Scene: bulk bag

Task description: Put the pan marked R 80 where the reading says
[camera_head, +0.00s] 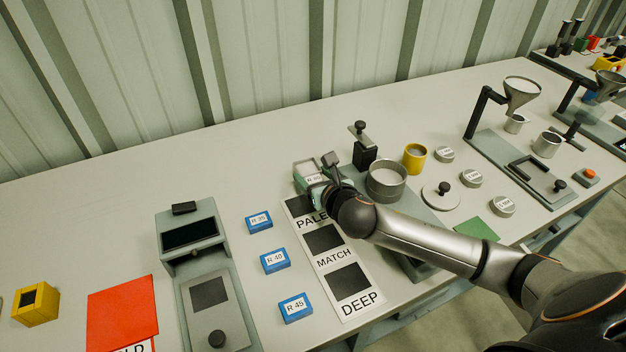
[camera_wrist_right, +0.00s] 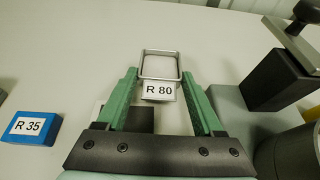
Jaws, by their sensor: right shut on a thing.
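The pan marked R 80 (camera_head: 312,178) is a small square metal pan with a white label. It also shows in the right wrist view (camera_wrist_right: 160,66). My right gripper (camera_wrist_right: 160,82) is shut on it, with green fingers at its two sides. The pan is just beyond the PALE end of a white strip (camera_head: 333,258) with dark squares marked PALE, MATCH and DEEP. My wrist partly covers that end. I cannot tell whether the pan touches the table. A grey reader (camera_head: 190,236) stands left of the strip; its dark window shows no legible reading. My left gripper is not in view.
Blue blocks marked R 35 (camera_head: 258,222), R 40 (camera_head: 275,260) and R 45 (camera_head: 295,307) stand left of the strip. A metal cup (camera_head: 386,181) and a black-handled stand (camera_head: 363,150) are close on the right. A red sheet (camera_head: 122,310) and yellow block (camera_head: 36,303) lie far left.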

